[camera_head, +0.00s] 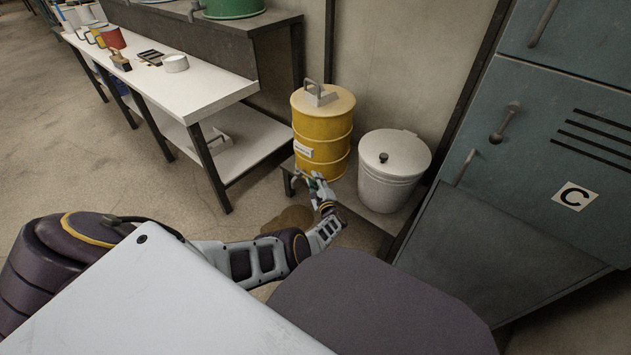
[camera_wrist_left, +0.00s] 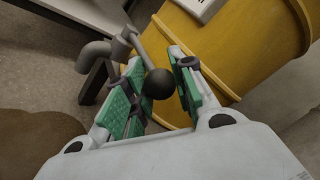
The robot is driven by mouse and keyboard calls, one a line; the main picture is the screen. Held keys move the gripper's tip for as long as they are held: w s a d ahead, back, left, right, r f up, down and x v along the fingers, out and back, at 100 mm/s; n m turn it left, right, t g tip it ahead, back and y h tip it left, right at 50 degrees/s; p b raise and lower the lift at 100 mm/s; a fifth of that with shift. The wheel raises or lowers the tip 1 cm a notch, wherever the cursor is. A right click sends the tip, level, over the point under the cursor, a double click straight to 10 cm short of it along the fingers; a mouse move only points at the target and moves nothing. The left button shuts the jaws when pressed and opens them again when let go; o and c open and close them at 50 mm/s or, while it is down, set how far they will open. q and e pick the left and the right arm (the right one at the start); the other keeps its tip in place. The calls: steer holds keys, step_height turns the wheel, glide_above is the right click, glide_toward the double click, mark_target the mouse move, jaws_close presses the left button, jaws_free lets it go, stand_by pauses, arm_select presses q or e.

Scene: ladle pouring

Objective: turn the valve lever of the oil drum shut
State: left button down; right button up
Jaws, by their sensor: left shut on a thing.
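The yellow oil drum (camera_head: 322,135) stands on a low stand against the wall and fills the upper part of the left wrist view (camera_wrist_left: 245,45). Its grey valve with a bent spout (camera_wrist_left: 95,52) sticks out at the drum's side. The valve lever, a thin grey rod ending in a black ball knob (camera_wrist_left: 159,84), reaches between my fingers. My left gripper (camera_head: 316,184) is low in front of the drum. In the left wrist view its green-padded fingers (camera_wrist_left: 157,76) are shut on the lever at the knob. In the head view, my gripper hides the valve. My right gripper is not in view.
A brown puddle (camera_head: 288,221) lies on the floor below the drum's front. A white lidded bin (camera_head: 391,180) stands right of the drum, close to a blue-grey cabinet (camera_head: 545,130). A white bench (camera_head: 190,85) with small containers runs along the left.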

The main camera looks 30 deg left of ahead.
arm_select(q)
steer(key=c, duration=1.4)
jaws_free()
steer(key=shift+a+r, duration=0.25)
steer(key=shift+a, duration=0.1)
steer(key=shift+o, duration=1.3)
steer(key=shift+d+f, duration=0.1)
steer(key=shift+d, duration=0.1)
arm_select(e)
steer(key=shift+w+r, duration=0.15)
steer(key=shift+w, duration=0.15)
arm_select(q)
steer(key=shift+f, duration=0.1)
steer(key=shift+d, duration=0.1)
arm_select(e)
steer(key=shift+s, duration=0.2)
arm_select(q)
steer(key=shift+s+f+m+t+h, duration=0.1)
steer(key=shift+s+m+t+h, duration=0.2)
steer(key=shift+m+t, duration=0.1)
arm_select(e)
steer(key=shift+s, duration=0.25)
